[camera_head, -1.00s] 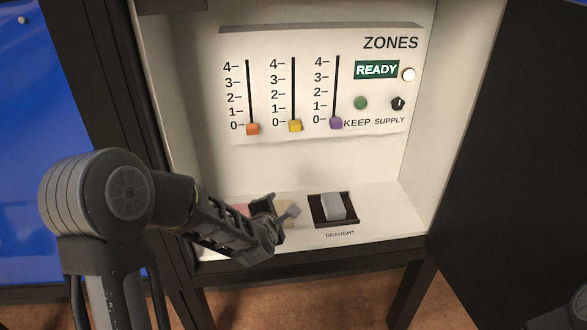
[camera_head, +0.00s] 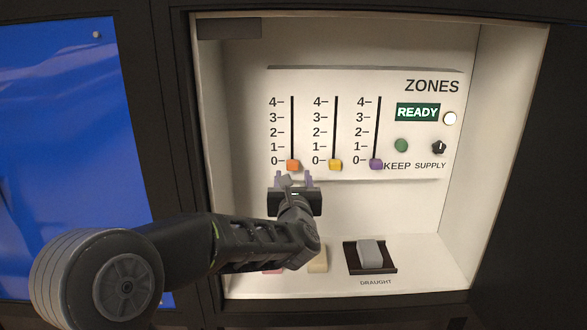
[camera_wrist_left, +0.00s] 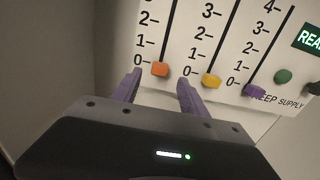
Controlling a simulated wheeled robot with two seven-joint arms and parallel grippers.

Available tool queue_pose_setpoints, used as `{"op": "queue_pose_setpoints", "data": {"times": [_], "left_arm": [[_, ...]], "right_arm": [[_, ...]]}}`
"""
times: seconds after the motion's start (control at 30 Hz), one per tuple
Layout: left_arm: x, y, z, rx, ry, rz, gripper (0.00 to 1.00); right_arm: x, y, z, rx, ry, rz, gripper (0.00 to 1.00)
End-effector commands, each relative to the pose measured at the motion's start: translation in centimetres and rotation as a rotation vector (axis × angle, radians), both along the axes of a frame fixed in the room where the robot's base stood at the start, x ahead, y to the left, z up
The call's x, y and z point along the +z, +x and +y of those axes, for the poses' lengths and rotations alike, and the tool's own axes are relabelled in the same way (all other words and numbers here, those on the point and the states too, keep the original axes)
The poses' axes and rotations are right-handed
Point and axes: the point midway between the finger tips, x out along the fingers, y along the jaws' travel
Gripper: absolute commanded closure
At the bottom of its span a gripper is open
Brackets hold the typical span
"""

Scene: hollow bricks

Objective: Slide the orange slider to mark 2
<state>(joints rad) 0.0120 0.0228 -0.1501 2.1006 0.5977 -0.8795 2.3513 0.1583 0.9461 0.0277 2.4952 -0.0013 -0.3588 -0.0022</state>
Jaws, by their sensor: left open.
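The orange slider (camera_head: 293,165) sits at mark 0, at the bottom of the leftmost slot on the white ZONES panel (camera_head: 430,172). It also shows in the left wrist view (camera_wrist_left: 160,69). My left gripper (camera_head: 293,177) is open just below the orange slider. In the left wrist view its two purple fingers (camera_wrist_left: 157,88) stand apart, with the orange slider beyond and between their tips; no contact is visible. Mark 2 (camera_head: 272,132) is printed beside the slot, above the slider. My right gripper is not in view.
The yellow slider (camera_head: 335,165) and purple slider (camera_head: 376,164) also sit at 0. A lit READY sign (camera_head: 418,112), white button (camera_head: 450,118), green button (camera_head: 401,145) and black knob (camera_head: 439,147) are at right. A DRAUGHT rocker (camera_head: 370,253) is on the ledge below.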

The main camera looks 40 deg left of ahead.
Motion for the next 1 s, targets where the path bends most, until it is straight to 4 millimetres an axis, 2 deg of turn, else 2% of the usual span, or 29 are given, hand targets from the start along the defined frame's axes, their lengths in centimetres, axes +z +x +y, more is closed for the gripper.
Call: {"op": "queue_pose_setpoints", "data": {"times": [0.4, 0.73, 1.0], "left_arm": [[-0.1, 4.7, 3.5, 0.0, 0.001, 0.002, 0.49], [-0.1, 5.1, 3.9, -0.001, 0.0, 0.002, 0.49], [-0.1, 5.1, 3.8, -0.001, 0.0, 0.001, 0.7]], "right_arm": [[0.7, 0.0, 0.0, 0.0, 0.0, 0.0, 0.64], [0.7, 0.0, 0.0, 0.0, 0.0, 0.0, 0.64], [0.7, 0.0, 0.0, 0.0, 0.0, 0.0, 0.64]]}}
